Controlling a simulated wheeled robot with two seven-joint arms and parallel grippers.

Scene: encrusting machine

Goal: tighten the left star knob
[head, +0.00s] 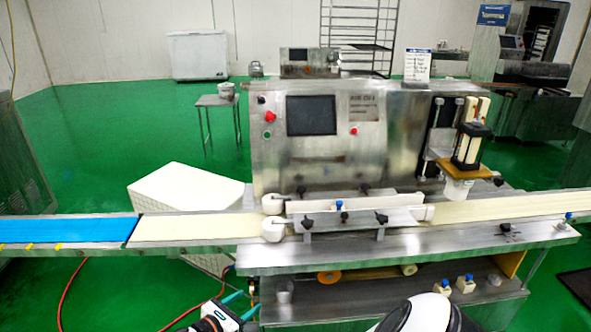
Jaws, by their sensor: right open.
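A black star knob (307,224) sits at the left of the front guide bracket, above the conveyor's front edge. A matching right knob (382,218) sits farther right on the same bracket. Whether either is loose or tight cannot be told.
The encrusting machine (335,155) stands behind the belt (195,228). A white roller (274,229) is just left of the bracket. A lower shelf (345,300) holds small parts. A red hose (66,290) lies on the green floor. Space above the front rail is clear.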

